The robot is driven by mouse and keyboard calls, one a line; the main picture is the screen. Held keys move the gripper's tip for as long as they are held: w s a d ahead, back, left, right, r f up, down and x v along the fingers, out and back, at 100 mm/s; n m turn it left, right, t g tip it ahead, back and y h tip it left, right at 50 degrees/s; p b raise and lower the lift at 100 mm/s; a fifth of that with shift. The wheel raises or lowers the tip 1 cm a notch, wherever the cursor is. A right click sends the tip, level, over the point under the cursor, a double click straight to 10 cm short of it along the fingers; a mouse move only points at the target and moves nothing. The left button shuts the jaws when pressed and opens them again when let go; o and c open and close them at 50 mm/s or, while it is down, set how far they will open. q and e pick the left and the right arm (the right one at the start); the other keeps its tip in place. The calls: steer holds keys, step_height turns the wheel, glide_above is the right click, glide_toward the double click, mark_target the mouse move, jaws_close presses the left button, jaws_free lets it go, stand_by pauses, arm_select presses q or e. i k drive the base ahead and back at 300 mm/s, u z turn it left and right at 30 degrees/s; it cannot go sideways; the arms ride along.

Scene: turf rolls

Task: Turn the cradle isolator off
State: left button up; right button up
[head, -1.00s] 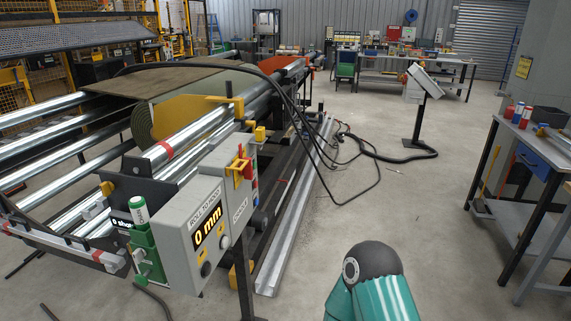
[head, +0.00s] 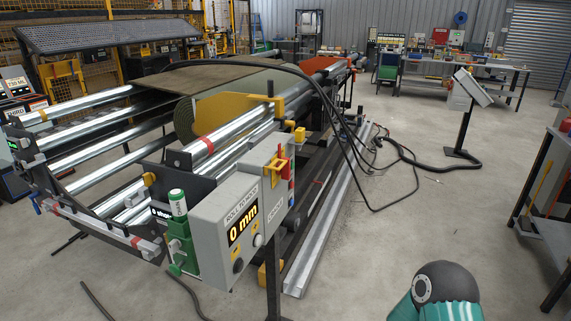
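The grey cradle control box (head: 224,221) stands at the front corner of the roll machine, with a display reading 0 mm and dark and light knobs below it. On its right-hand side is a red and yellow switch (head: 279,163), which looks like the isolator. A vertical label (head: 275,205) sits below it, too small to read surely. The switch's exact handle position cannot be told. Neither gripper is in view. Only a teal and dark joint of one of my arms shows at the bottom right, well apart from the box.
A green device (head: 181,243) is beside the box on the left. Black cables (head: 350,165) arch from the machine to the floor near a pedestal console (head: 466,110). A metal rail (head: 330,215) lies along the machine. The floor to its right is clear, up to a workbench (head: 545,190).

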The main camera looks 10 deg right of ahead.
mark_target(284, 172)
steer(key=u, duration=0.05)
steer(key=i, duration=0.95)
steer(key=z, duration=0.1)
